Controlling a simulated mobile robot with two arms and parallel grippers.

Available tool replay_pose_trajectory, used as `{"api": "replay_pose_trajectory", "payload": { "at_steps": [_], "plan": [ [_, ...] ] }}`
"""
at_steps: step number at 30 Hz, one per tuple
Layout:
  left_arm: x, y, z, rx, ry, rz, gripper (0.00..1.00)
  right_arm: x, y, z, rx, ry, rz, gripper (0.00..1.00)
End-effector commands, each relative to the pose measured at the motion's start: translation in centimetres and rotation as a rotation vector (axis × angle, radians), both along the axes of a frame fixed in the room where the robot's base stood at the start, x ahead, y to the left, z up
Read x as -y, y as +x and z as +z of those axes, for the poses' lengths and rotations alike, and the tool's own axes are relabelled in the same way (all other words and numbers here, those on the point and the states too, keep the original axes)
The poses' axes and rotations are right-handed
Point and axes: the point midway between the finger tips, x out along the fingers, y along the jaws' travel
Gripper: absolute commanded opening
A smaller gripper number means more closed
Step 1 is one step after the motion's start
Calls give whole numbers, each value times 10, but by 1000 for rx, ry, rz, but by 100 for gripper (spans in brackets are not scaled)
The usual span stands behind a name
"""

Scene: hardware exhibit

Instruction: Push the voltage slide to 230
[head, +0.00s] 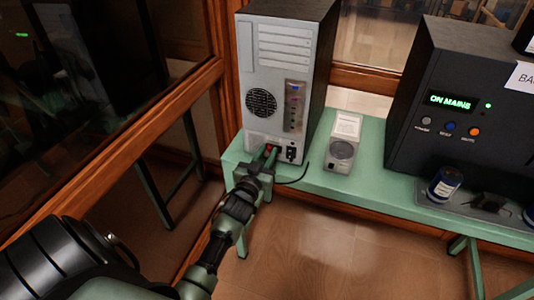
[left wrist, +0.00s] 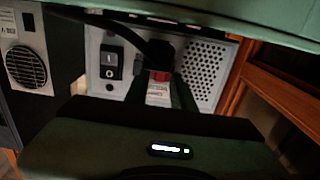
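The grey computer tower (head: 275,80) stands upright on the green bench, its back panel facing me. A small red slide (head: 268,149) sits low on that panel; the left wrist view shows it (left wrist: 160,76) beside a white label with print too small to read. My left gripper (head: 264,157) is at the panel, its two fingers apart, one on each side of the red slide. They also show in the left wrist view (left wrist: 160,92). Contact with the slide cannot be told, nor can its setting. My right gripper is not in view.
A black rocker switch (left wrist: 109,62) and a black cable (head: 294,179) are close to the slide. A small grey box with a round grille (head: 342,150) stands to the right. A dark unit reading "ON MAINS" (head: 455,100) is farther right. Wood-framed glass is at left.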

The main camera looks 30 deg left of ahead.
Motion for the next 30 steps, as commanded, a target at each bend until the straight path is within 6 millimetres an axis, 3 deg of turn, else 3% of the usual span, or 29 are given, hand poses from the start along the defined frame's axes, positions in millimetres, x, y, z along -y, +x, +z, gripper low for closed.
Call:
{"api": "replay_pose_trajectory", "payload": {
  "at_steps": [1, 2, 30],
  "plan": [
    [0, 0, 0, 0, 0, 0, 7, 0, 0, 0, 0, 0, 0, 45],
    [0, 0, 0, 0, 0, 0, 0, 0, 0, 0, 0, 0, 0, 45],
    [0, 0, 0, -1, 0, 0, 0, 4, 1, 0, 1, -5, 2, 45]
  ]
}}
